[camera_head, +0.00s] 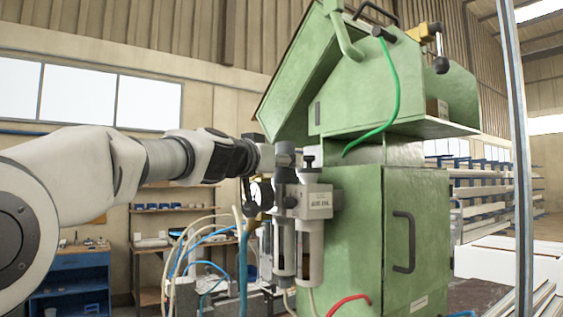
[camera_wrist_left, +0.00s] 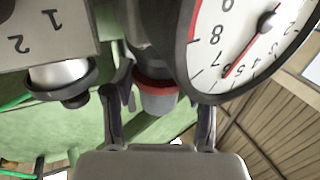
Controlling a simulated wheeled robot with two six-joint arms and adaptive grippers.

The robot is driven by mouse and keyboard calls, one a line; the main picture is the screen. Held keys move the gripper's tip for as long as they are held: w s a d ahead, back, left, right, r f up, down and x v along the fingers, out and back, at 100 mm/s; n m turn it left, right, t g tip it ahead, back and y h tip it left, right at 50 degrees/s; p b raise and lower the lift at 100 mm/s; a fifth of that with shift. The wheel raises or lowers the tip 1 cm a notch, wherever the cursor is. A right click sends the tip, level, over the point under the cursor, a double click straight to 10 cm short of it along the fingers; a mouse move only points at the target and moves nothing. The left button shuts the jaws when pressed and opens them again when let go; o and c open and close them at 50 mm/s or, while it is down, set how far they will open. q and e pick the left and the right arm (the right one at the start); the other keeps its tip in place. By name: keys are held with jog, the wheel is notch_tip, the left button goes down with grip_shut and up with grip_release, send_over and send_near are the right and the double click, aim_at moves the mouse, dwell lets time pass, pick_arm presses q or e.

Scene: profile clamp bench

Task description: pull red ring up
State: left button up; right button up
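The red ring (camera_wrist_left: 155,84) shows in the left wrist view as a thin band around a grey knob (camera_wrist_left: 158,101) on the air unit. I cannot make out the ring in the head view. My left gripper (camera_wrist_left: 158,112) is open, with one dark finger on each side of the knob and visible gaps between. Whether the fingertips reach level with the ring is hard to tell. In the head view my left gripper (camera_head: 266,157) is at the upper left of the air unit (camera_head: 312,201), partly hidden. My right gripper is not in view.
A round pressure gauge (camera_wrist_left: 250,38) sits close to the right finger in the wrist view. The green machine (camera_head: 350,220) stands behind the air unit. Blue and white hoses (camera_head: 190,250) hang below my arm. Shelves and a blue cabinet (camera_head: 80,275) stand farther back.

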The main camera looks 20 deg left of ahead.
pick_arm(q)
grip_shut()
jog(key=shift+r, duration=0.5)
jog(key=o, duration=1.2)
grip_release()
jog(key=shift+o, duration=0.2)
jog(key=shift+w+f, duration=0.1)
jog(key=shift+f, duration=0.1)
